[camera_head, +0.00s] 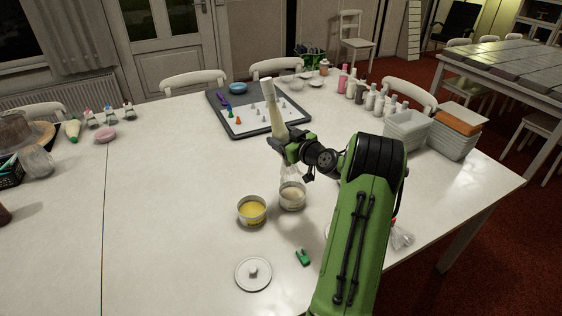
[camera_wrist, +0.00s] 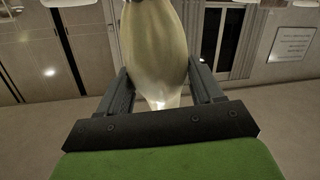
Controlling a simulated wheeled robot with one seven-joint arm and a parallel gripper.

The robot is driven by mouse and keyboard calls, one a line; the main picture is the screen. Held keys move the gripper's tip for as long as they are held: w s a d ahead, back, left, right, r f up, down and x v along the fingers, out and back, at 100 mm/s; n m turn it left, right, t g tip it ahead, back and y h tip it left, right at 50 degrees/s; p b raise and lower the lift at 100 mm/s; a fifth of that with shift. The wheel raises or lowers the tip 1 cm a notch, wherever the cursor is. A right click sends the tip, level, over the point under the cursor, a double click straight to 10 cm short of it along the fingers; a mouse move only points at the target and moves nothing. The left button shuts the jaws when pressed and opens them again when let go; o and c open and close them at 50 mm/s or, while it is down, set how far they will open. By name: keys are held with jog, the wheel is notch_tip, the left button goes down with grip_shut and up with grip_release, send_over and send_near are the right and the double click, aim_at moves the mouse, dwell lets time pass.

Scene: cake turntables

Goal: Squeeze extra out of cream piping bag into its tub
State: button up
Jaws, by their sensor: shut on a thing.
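My gripper (camera_head: 287,146) is shut on the cream piping bag (camera_head: 275,115), a pale cream-coloured bag with a white end pointing up. The bag stands nearly upright, leaning slightly left, above the table. In the wrist view the bag (camera_wrist: 156,45) fills the space between the two dark fingers (camera_wrist: 160,95). Below the gripper stands an open tub with pale cream content (camera_head: 292,196). Beside it to the left is an open tub with yellow content (camera_head: 252,211).
A round white lid (camera_head: 253,274) and a small green clip (camera_head: 303,258) lie in front. A grey tray (camera_head: 222,100) with small coloured pieces is behind. Several bottles (camera_head: 372,99) and stacked bins (camera_head: 407,131) stand at right. The left middle of the white table (camera_head: 165,200) is clear.

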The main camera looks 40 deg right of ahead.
jog(key=shift+a+r, duration=0.1)
jog(key=shift+r, duration=0.1)
jog(key=shift+f+b, duration=0.9)
jog(key=shift+f, duration=1.6)
jog(key=shift+r, duration=0.1)
jog(key=shift+d+r+b, duration=0.15)
jog(key=shift+d+b, duration=0.15)
jog(key=shift+d, duration=0.1)
jog(key=o, duration=0.3)
jog(key=c, duration=1)
jog(key=shift+o, duration=0.2)
